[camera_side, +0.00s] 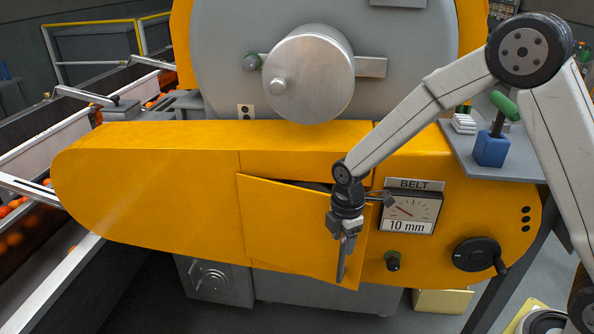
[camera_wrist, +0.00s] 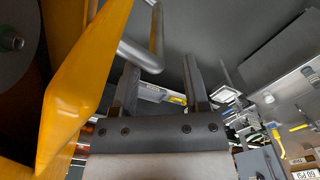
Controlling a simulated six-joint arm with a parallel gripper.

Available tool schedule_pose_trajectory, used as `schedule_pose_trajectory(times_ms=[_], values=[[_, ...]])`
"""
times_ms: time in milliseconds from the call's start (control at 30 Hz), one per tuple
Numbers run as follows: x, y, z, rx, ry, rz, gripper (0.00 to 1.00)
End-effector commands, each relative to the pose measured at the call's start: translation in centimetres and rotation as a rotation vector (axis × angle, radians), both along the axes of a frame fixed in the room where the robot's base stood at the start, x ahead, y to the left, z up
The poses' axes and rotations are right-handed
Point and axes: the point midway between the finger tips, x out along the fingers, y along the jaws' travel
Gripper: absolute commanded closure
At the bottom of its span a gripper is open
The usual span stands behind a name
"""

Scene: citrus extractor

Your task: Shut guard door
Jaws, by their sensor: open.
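The guard door (camera_side: 280,230) is a yellow panel in the front of the long yellow housing. It stands ajar, with a dark gap along its top right edge. In the wrist view a yellow panel, likely the door (camera_wrist: 85,85), rises at the left edge-on. A bent grey bar like a handle (camera_wrist: 140,55) lies near my left finger's tip. My gripper (camera_side: 342,278) points down in front of the door's right part and hides some of it. In the wrist view my gripper (camera_wrist: 162,65) is open, with nothing seen held between its fingers.
A blue block with a green-handled lever (camera_side: 492,148) stands on a shelf. A large steel drum (camera_side: 308,75) is above.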

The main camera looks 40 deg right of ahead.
Motion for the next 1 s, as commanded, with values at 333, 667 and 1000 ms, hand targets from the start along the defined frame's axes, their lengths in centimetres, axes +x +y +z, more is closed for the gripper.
schedule_pose_trajectory(times_ms=[333, 667, 1000], values=[[0.0, 0.0, 4.3, 0.0, -0.001, -0.001, 0.42], [-0.1, -0.1, 6.2, -0.001, 0.002, -0.001, 0.42], [-0.1, 0.0, 6.1, 0.002, 0.001, -0.003, 0.8]])
